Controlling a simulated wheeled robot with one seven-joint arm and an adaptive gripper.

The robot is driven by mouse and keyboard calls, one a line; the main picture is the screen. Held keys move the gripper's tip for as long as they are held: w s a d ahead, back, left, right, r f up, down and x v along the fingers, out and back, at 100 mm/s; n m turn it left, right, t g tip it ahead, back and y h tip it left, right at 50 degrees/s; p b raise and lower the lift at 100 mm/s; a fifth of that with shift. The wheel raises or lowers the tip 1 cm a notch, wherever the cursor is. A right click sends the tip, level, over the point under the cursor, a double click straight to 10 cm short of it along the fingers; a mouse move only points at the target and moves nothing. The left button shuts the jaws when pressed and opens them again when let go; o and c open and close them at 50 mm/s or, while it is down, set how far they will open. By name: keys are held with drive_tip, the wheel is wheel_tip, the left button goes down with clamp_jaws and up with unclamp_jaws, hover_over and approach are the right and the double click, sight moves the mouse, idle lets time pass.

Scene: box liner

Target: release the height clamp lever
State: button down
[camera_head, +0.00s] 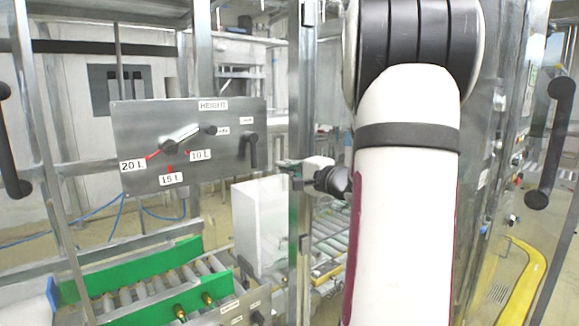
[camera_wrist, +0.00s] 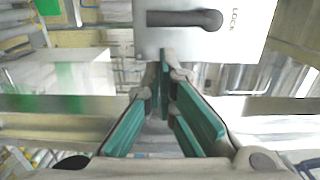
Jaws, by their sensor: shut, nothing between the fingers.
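The grey metal panel (camera_head: 140,145), labelled HEIGHT, stands left of my arm in the head view. Its black clamp lever (camera_head: 253,152) is near the right edge and hangs downward from its pivot. In the wrist view the lever (camera_wrist: 183,19) lies sideways at the top, with the word LOCK beside its round pivot end. My gripper (camera_wrist: 164,62) has teal finger pads brought together at the tips, with nothing between them. It is apart from the lever, just below it in the wrist view.
The upright metal post (camera_head: 301,100) stands close to my gripper. A white box (camera_head: 260,225) and a roller conveyor (camera_head: 150,293) with green guides are below.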

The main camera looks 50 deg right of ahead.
sight(255, 168)
drive_tip(key=w+d+p, duration=0.1)
drive_tip(key=w, duration=0.6)
drive_tip(key=shift+d, duration=0.15)
drive_tip(key=shift+w+a+f+m+b, duration=0.1)
drive_tip(key=shift+a+f+m+b, duration=0.2)
drive_tip(key=shift+a+m+b, duration=0.45)
drive_tip(key=a+m+b, duration=0.1)
drive_tip(key=m, duration=0.1)
drive_tip(key=a+m+b, duration=0.1)
drive_tip(key=m, duration=0.1)
drive_tip(key=w+a+m+b, duration=0.1)
drive_tip(key=m+b, duration=0.1)
drive_tip(key=shift+a+f, duration=0.25)
drive_tip(key=a+r+m+b, duration=0.1)
drive_tip(key=m, duration=0.1)
drive_tip(key=a+r+m+b, duration=0.1)
drive_tip(key=a+m, duration=0.1)
drive_tip(key=m, duration=0.1)
drive_tip(key=w+a+r+m+b, duration=0.1)
drive_tip(key=m, duration=0.2)
drive_tip(key=shift+a+t+h, duration=0.3)
drive_tip(key=shift+h, duration=0.1)
drive_tip(key=shift+r, duration=0.1)
idle(0.4)
